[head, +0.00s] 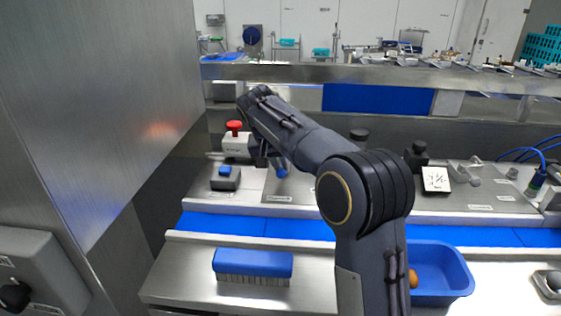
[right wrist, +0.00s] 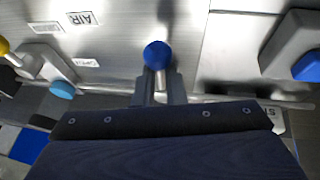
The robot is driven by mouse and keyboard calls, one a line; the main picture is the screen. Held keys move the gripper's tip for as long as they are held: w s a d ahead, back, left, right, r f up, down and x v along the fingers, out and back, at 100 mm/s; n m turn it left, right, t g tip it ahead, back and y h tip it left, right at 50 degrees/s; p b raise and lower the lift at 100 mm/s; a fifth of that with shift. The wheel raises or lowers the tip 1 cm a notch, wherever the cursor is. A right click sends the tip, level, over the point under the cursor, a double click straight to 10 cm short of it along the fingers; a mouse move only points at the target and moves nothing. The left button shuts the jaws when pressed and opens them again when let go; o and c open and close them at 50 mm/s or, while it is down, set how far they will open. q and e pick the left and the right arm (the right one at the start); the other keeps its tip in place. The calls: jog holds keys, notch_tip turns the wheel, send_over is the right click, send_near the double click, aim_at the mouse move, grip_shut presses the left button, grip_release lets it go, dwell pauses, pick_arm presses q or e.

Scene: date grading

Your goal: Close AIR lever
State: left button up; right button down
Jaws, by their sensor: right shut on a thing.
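The AIR lever shows in the right wrist view as a round blue knob (right wrist: 158,55) on a stem, over a steel panel. A plate reading AIR (right wrist: 82,18) is left of it, and a smaller label (right wrist: 85,62), which seems to read OPEN, lies below that plate. My right gripper (right wrist: 160,86) is shut on the lever, with a finger on each side just below the knob. In the head view a bit of blue (head: 281,172) shows by the right gripper, which my own arm largely hides. My left gripper is in neither view.
A red-topped button (head: 234,127) and a blue button box (head: 226,177) stand left of my right gripper. A blue brush (head: 252,264) and a blue tray (head: 462,279) holding a brown item lie in front. A steel wall (head: 95,90) bounds the left.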

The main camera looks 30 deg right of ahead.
jog(key=shift+s+a+f, duration=0.2)
jog(key=shift+f, duration=0.25)
jog(key=c, duration=1.6)
grip_release()
jog(key=shift+c, duration=0.2)
jog(key=o, duration=0.3)
jog(key=shift+s+a+r, duration=0.1)
jog(key=shift+r, duration=0.15)
jog(key=shift+r, duration=0.35)
jog(key=v, duration=0.7)
